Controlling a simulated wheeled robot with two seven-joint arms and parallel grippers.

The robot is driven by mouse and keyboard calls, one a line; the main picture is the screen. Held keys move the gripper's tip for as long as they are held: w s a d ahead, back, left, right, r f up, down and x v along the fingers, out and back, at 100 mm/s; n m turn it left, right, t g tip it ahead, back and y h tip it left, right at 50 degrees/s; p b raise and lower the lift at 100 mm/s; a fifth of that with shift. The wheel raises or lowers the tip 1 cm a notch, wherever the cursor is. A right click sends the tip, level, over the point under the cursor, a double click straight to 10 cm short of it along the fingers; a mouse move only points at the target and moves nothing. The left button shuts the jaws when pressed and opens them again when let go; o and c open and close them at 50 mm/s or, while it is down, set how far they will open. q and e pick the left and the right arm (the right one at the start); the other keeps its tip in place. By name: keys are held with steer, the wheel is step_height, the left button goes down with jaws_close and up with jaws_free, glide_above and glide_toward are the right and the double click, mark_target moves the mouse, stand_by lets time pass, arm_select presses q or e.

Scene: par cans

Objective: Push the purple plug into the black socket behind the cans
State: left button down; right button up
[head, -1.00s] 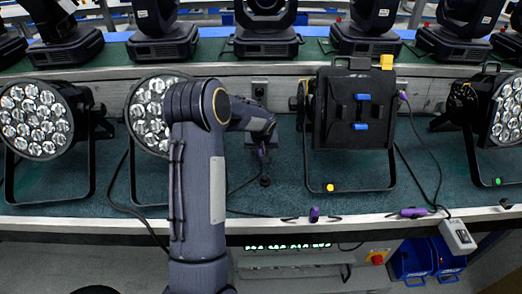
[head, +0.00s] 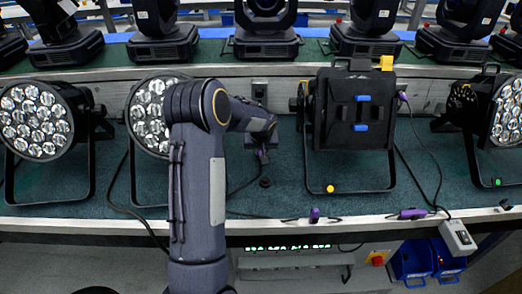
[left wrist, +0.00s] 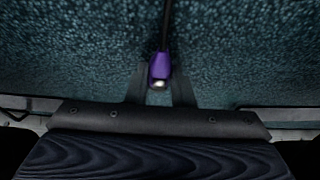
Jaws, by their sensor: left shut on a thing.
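My left gripper (head: 262,156) is over the teal bench between two par cans, its fingers pointing down in the head view. In the left wrist view it is shut on a purple plug (left wrist: 160,70) with a bright metal tip, and a dark cable runs up from the plug. In the head view the arm and fingers mostly hide this plug. A black socket (head: 260,91) is on the grey back rail, behind and above the gripper, apart from it. My right gripper is not in view.
A par can (head: 152,108) stands left, partly behind my arm; a black-backed can (head: 352,107) stands right. More purple plugs lie at the front edge (head: 314,215) and farther right (head: 408,214). A round black piece (head: 265,182) is on the mat. Cables cross the bench.

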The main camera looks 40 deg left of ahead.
mark_target(261, 152)
arm_select(q)
steer(key=shift+r+p, duration=1.2)
steer(key=shift+r, duration=1.25)
steer(key=w+a+r+p, duration=0.7)
steer(key=w+a+p, duration=0.2)
steer(key=w+p, duration=0.2)
steer(key=shift+w+a+r+p, duration=0.25)
steer(key=shift+a+r+p, duration=0.1)
steer(key=shift+p, duration=0.4)
steer(key=shift+w+a, duration=0.1)
steer(key=shift+w, duration=0.05)
steer(key=shift+w+a, duration=0.2)
steer(key=shift+w, duration=0.05)
